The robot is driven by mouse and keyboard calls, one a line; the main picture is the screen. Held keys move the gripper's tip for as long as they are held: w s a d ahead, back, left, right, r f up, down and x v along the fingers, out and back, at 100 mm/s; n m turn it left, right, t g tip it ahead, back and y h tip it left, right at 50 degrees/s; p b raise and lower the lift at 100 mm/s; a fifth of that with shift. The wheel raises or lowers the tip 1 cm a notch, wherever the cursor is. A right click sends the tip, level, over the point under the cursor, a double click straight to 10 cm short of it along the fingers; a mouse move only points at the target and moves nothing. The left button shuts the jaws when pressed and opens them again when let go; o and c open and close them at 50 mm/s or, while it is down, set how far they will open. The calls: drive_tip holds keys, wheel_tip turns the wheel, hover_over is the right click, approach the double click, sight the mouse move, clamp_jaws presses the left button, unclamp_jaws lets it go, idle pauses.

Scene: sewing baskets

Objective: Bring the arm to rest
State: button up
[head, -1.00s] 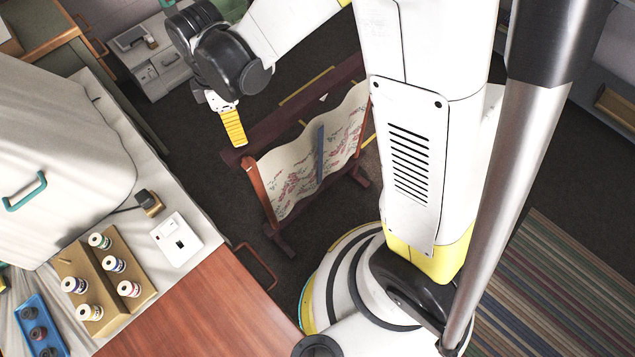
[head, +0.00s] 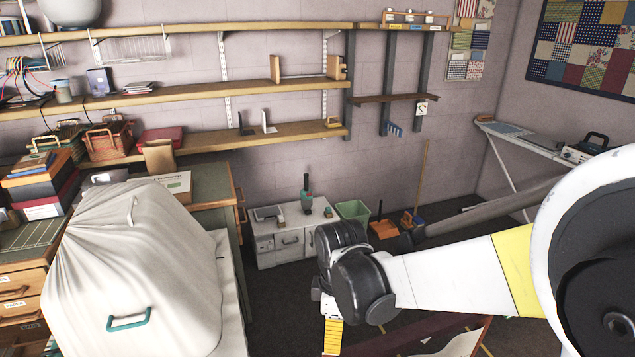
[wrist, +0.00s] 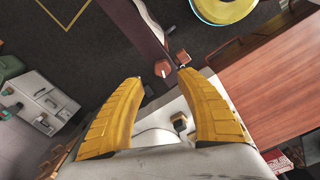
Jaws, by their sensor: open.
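My gripper (head: 332,336) hangs at the end of my arm in the lower middle of the head view, its yellow finger pointing down. In the wrist view my gripper (wrist: 160,112) shows two yellow fingers spread well apart with nothing between them. My white arm (head: 455,280) with its yellow band reaches in from the right of the head view. The gripper is in the air, to the right of the cloth-covered shape (head: 150,270) in the head view.
A dark wooden frame (head: 410,337) with cloth stands just right of my gripper in the head view. A low white cabinet (head: 285,243) stands behind it. A green bin (head: 353,210) and an ironing board (head: 535,143) are farther back. Wall shelves (head: 190,92) hold baskets and boxes.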

drive_tip(key=s+d+r+m+t+b, duration=0.3)
drive_tip(key=s+d+r+m+t, duration=0.3)
drive_tip(key=m, duration=0.9)
drive_tip(key=s+d+r, duration=0.2)
drive_tip(key=s+d, duration=0.2)
drive_tip(key=d, duration=0.2)
drive_tip(key=shift+s+d+r+m+t, duration=0.35)
drive_tip(key=shift+s+r+m+t, duration=0.05)
